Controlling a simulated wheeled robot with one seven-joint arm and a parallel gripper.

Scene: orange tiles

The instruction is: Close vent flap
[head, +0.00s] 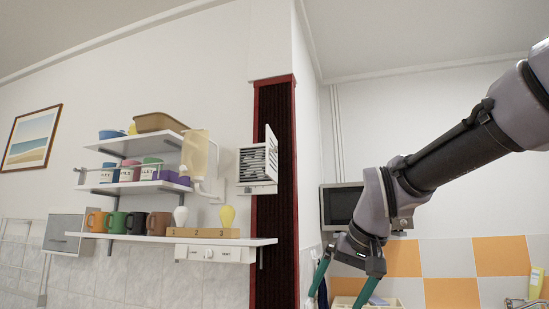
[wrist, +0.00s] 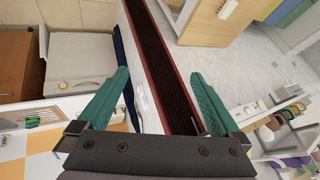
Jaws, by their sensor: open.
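The vent (head: 257,162) is a white box with dark louvre slats on the wall, left of the dark red-framed column, in the head view. A thin white flap (head: 271,144) stands out from its right side, so it looks open. My gripper (head: 336,297) is low and to the right of the vent, well apart from it, with its green fingers spread and pointing down. In the wrist view my gripper (wrist: 160,78) is open with nothing between the fingers. I cannot make out the vent flap clearly in the wrist view.
Left of the vent, shelves (head: 150,238) hold mugs (head: 135,223), canisters and a dispenser (head: 195,152). A microwave (head: 342,207) stands behind my arm. The dark column (head: 272,220) rises between vent and arm. Air in front of the vent looks clear.

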